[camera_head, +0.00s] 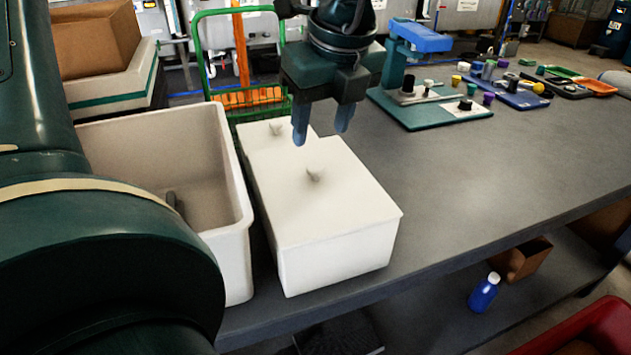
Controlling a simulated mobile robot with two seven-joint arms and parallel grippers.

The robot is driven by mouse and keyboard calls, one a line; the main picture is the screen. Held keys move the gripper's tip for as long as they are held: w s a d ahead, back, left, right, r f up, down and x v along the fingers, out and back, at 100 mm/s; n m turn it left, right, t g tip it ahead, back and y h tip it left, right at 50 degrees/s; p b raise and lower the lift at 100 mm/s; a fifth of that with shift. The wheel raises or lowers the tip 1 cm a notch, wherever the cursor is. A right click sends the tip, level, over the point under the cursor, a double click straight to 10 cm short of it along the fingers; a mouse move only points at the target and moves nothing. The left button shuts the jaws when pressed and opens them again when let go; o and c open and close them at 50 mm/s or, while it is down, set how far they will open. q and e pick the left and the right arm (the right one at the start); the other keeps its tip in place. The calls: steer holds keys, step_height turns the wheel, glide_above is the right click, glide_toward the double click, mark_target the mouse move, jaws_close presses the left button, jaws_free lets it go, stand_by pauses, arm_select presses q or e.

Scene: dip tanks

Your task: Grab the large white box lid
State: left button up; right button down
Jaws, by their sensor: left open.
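A large white box with a flat white lid (345,195) stands on the grey table. A small knob (314,173) sticks up from the lid. The fingertips look above and behind the front knob; the exact gap is hard to tell. My right gripper does not show.
An open white bin (243,225) stands close to the lid's left side. A teal-based blue stand (430,108) and several small coloured items are at the back right. The grey table (480,150) is clear right of the box. A blue bottle (484,292) sits on the lower shelf.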

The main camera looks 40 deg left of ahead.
mark_target(316, 166)
arm_select(q)
steer(key=shift+x, duration=0.85)
steer(key=x, duration=0.4)
steer(key=shift+s+d+f, duration=0.2)
steer(key=shift+s+d, duration=0.05)
steer(key=shift+d, duration=0.1)
steer(key=shift+w+a+f, duration=0.1)
steer(key=shift+a+f, duration=0.1)
steer(key=shift+f, duration=0.4)
steer(key=shift+c, duration=0.3)
steer(key=shift+r, duration=0.1)
jaws_close()
